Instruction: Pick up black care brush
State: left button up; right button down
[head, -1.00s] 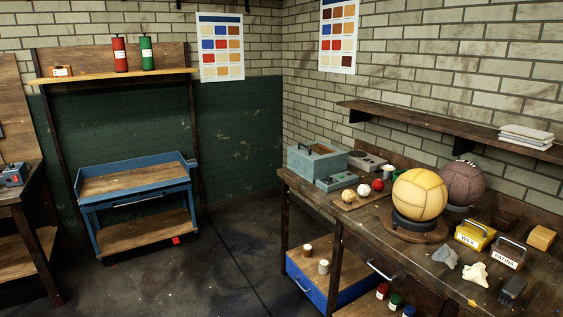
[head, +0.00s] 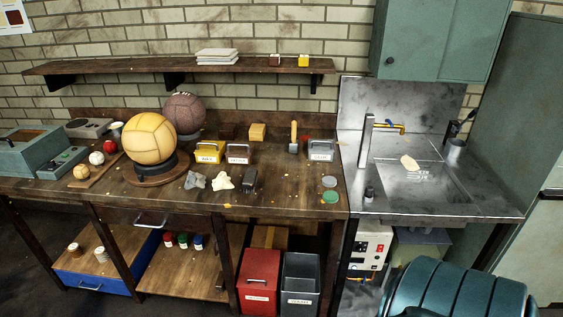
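A small black block-shaped object (head: 250,181), which looks like the black care brush, lies near the front of the wooden workbench (head: 290,199) in the head view. It is right of a white crumpled cloth (head: 223,182) and in front of the grey-brown labelled caddy (head: 238,152). Its bristles cannot be made out at this size. Neither of my grippers is in view.
A yellow ball (head: 150,138) on a stand and a dark brown ball (head: 184,112) stand left of it. A yellow caddy (head: 208,152) is behind. A steel sink (head: 425,185) adjoins on the right. A teal ribbed rounded object (head: 460,290) fills the lower right.

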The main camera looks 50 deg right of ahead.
aim_at(251, 178)
jog(key=l+z, duration=0.1)
jog(key=z, duration=1.15)
